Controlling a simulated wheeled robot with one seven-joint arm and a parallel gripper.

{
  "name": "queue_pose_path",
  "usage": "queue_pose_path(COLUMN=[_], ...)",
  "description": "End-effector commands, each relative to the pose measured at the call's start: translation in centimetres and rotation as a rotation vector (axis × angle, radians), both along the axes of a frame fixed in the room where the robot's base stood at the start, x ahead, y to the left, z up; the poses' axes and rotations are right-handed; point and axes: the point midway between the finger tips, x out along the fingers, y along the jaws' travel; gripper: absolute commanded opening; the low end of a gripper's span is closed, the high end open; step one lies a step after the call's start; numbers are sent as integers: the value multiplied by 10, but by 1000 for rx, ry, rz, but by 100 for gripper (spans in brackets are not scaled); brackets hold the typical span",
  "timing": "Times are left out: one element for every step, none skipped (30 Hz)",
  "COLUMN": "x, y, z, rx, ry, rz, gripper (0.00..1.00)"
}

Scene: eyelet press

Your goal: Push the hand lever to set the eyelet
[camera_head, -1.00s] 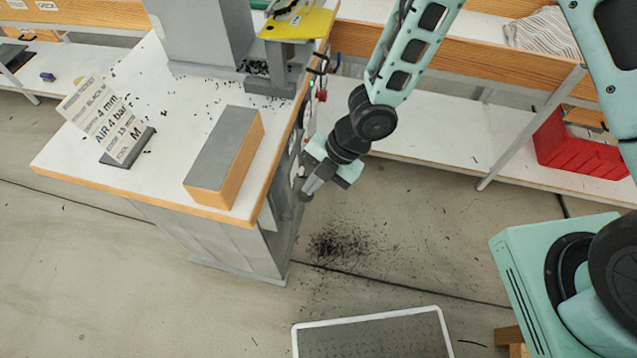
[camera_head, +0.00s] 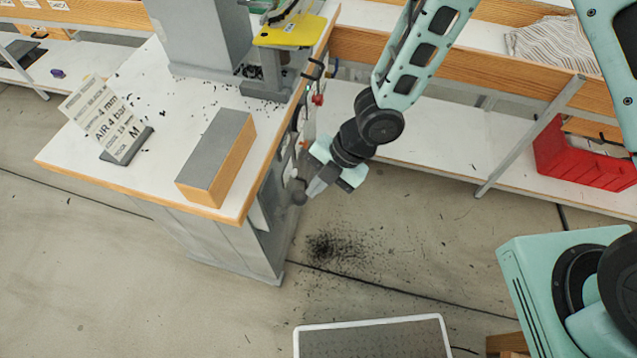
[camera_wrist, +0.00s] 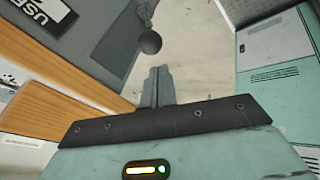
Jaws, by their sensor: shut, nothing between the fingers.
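The hand lever ends in a dark round knob (camera_wrist: 149,42), just beyond my fingertips in the wrist view. The knob also shows in the head view (camera_head: 297,190), beside the bench's right side. My gripper (camera_head: 314,191) is shut and empty, with its fingers pointing down-left towards the knob. In the wrist view, my closed fingers (camera_wrist: 157,70) show a small gap below the knob; I cannot tell the true distance. The yellow-topped press part (camera_head: 292,30) stands at the back right of the bench. The eyelet cannot be made out.
The white bench (camera_head: 85,150) carries a grey-topped wooden block (camera_head: 217,155) and a tilted sign (camera_head: 108,122). Dark bits litter the bench and the floor. A shelf with a red bin (camera_head: 580,155) stands behind my arm. A framed mat (camera_head: 372,338) lies in front.

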Motion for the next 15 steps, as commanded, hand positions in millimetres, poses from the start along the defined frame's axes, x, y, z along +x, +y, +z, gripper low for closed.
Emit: queue_pose_path(x=[0, 1, 2, 2, 3, 3, 3, 3, 3, 4, 4, 5, 6, 6, 7], y=[1, -2, -5, -6, -7, -9, -11, -13, -15, -16, -18, -20, -23, -25, -28], z=[3, 7, 10, 13, 15, 19, 21, 24, 28, 31, 34, 39, 42, 46, 52], rx=[0, 0, 0, 1, 2, 2, 0, 0, 1, 1, 1, 1, 1, 1, 1], ry=[-1, -1, 0, -1, -1, -1, -1, -1, -1, 1, 1, 0, 0, -1, -1], rz=[1, -2, -2, -3, -4, -3, -3, -3, -3, -3, -5, -4, -4, -4, -5], gripper=[0, 0, 0, 0, 0, 0, 0, 0, 0, 0, 0, 0, 0, 0, 0])
